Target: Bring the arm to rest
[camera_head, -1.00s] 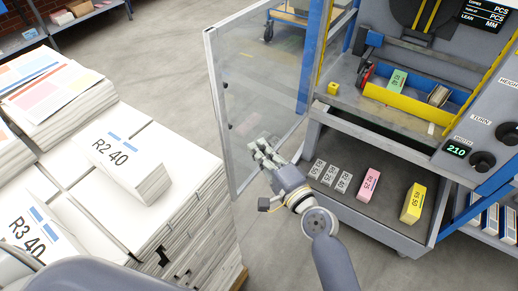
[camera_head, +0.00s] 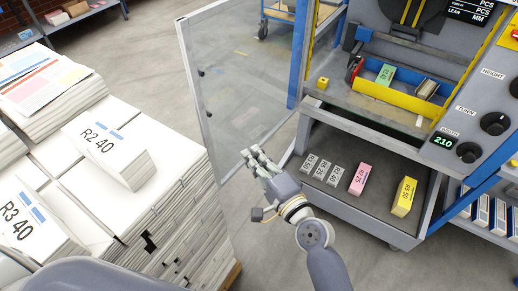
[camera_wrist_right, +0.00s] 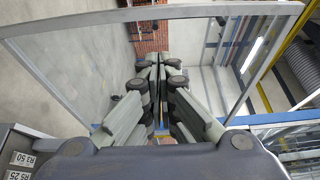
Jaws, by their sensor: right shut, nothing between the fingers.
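My right gripper (camera_head: 256,160) is in the middle of the head view, in front of the machine's open transparent door (camera_head: 232,85). Its fingers are shut with nothing between them. In the right wrist view the same gripper (camera_wrist_right: 158,62) shows its fingertips together, with the door frame (camera_wrist_right: 200,11) around them. The gripper looks apart from the door, though the exact gap is hard to judge. My left gripper is not in view; only a grey part of my body shows along the bottom left.
Paper stacks with an R2 40 block (camera_head: 110,152) and an R3 40 block (camera_head: 30,218) stand left. The machine's lower shelf (camera_head: 345,213) holds grey blocks, a pink block (camera_head: 360,179) and a yellow block (camera_head: 404,197). A blue-and-yellow tray (camera_head: 408,99) sits above. Floor shows between.

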